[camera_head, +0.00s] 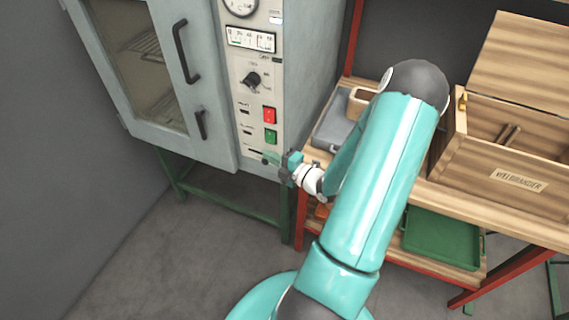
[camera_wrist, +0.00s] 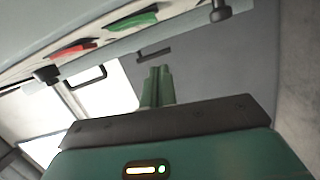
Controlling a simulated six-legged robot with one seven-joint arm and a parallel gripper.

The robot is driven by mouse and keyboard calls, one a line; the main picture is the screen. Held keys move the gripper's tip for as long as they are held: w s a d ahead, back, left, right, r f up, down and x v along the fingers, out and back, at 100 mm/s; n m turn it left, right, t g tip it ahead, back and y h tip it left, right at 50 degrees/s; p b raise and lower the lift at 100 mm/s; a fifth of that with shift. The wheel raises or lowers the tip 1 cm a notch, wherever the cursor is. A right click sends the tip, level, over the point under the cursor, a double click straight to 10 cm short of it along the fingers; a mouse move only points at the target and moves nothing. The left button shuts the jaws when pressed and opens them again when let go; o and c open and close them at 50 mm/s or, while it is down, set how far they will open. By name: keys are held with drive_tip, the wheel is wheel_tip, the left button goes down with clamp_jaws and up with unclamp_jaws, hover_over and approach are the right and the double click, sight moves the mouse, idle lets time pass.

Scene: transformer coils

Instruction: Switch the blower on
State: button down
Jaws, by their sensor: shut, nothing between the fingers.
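The grey oven's control panel (camera_head: 253,90) faces me. It carries a red rocker switch (camera_head: 269,116) with a green one (camera_head: 270,137) below it; their labels are too small to read, so I cannot tell which one is the blower's. My gripper (camera_head: 271,158) is shut and empty, just below the green switch, near the panel's lower edge. In the wrist view the fingers (camera_wrist: 157,75) are together, with the red switch (camera_wrist: 74,50) and green switch (camera_wrist: 133,20) beyond them at upper left. I cannot tell whether the fingertips touch the panel.
A black knob (camera_head: 252,79) and dial gauge (camera_head: 240,6) sit higher on the panel. The oven door (camera_head: 175,60) with black handles is at left. A wooden bench (camera_head: 510,215) with a box (camera_head: 505,165) and a green tray (camera_head: 440,240) stand at right.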

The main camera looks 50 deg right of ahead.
sight(274, 147)
drive_tip(key=w+d, duration=0.1)
drive_tip(key=d, duration=0.1)
drive_tip(key=w+d, duration=0.1)
drive_tip(key=shift+w+d+f, duration=0.25)
drive_tip(key=shift+w, duration=0.05)
drive_tip(key=shift+d, duration=0.1)
drive_tip(key=shift+w+d+f, duration=0.1)
drive_tip(key=shift+d+f, duration=0.05)
drive_tip(key=shift+d, duration=0.2)
